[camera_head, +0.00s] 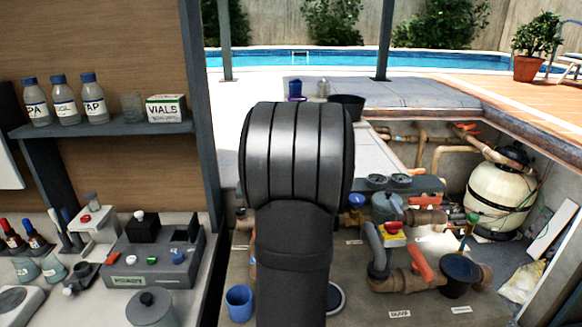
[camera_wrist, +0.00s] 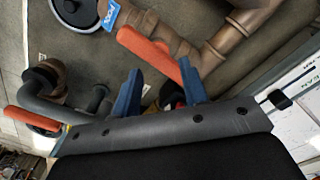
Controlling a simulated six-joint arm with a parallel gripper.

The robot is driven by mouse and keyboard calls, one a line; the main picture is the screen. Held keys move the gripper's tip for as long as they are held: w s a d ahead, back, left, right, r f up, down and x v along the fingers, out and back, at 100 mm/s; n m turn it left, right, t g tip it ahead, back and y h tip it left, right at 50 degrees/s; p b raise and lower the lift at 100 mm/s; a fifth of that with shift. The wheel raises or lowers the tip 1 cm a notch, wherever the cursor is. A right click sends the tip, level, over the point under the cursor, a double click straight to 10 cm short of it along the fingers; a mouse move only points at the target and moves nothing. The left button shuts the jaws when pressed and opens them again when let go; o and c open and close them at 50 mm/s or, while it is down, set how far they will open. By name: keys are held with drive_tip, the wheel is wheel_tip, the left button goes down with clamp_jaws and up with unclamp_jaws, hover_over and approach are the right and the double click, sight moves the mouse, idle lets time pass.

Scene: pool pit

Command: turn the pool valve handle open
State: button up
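An orange-red valve handle (camera_head: 421,262) sits on brown piping at the lower right of the head view. In the wrist view, an orange handle (camera_wrist: 145,48) runs diagonally across the view between and beyond my fingertips. I cannot tell whether it is the same one. My gripper (camera_wrist: 158,68) has two blue fingers spread wide apart, with nothing held between them. Contact with the handle cannot be judged. A second orange handle (camera_wrist: 30,119) is at the left of the wrist view. In the head view my arm hides the gripper.
A dark round-topped fitting (camera_head: 460,268) stands right of the handle. A grey pipe elbow (camera_head: 376,255) and a red-and-yellow valve (camera_head: 394,232) are to its left. A blue cup (camera_head: 239,301) stands at lower left. A cream filter tank (camera_head: 501,192) is at right.

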wheel_tip(320, 180, up, 15)
drive_tip(key=n, duration=0.7)
drive_tip(key=f, duration=1.7)
drive_tip(key=shift+s+f, duration=0.2)
drive_tip(key=shift+f, duration=0.05)
